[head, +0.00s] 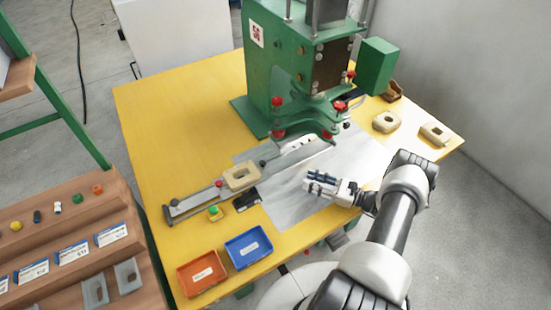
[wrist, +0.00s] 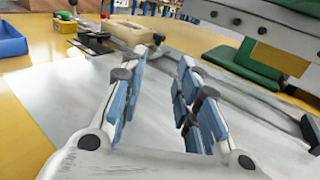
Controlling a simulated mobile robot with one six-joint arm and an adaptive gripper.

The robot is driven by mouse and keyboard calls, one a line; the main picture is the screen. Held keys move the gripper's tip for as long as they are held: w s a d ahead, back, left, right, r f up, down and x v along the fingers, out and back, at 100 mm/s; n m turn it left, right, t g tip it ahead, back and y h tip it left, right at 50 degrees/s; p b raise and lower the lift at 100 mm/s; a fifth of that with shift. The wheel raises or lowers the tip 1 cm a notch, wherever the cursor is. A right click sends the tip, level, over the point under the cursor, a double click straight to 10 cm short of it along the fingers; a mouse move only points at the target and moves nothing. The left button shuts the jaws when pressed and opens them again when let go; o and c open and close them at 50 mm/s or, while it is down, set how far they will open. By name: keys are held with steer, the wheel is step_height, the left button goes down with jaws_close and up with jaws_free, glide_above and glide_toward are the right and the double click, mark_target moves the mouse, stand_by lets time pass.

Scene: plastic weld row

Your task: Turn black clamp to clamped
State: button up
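A small black knob (head: 263,163), which may be the black clamp, sits at the right end of a beige block (head: 241,177) on the metal rail. In the wrist view a black knob (wrist: 158,38) shows beside the same beige block (wrist: 128,34), beyond my fingers. Which way the clamp is turned cannot be told. My gripper (head: 310,182) is over the grey sheet, to the right of the block and apart from it. In the wrist view my gripper (wrist: 163,62) is open, with blue pads and nothing between them.
The green press (head: 262,75) stands behind the rail. A blue tray (head: 248,247) and an orange tray (head: 203,273) lie at the front edge. A green button on a yellow box (head: 214,212) is near the rail. Loose beige parts (head: 386,122) lie at the right.

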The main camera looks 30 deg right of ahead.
mark_target(261, 164)
steer(key=shift+w+a, duration=0.4)
steer(key=shift+w, duration=0.05)
steer(key=b+x, duration=0.2)
steer(key=x, duration=1.4)
steer(key=shift+w, duration=0.1)
steer(key=shift+f, duration=0.1)
jaws_close()
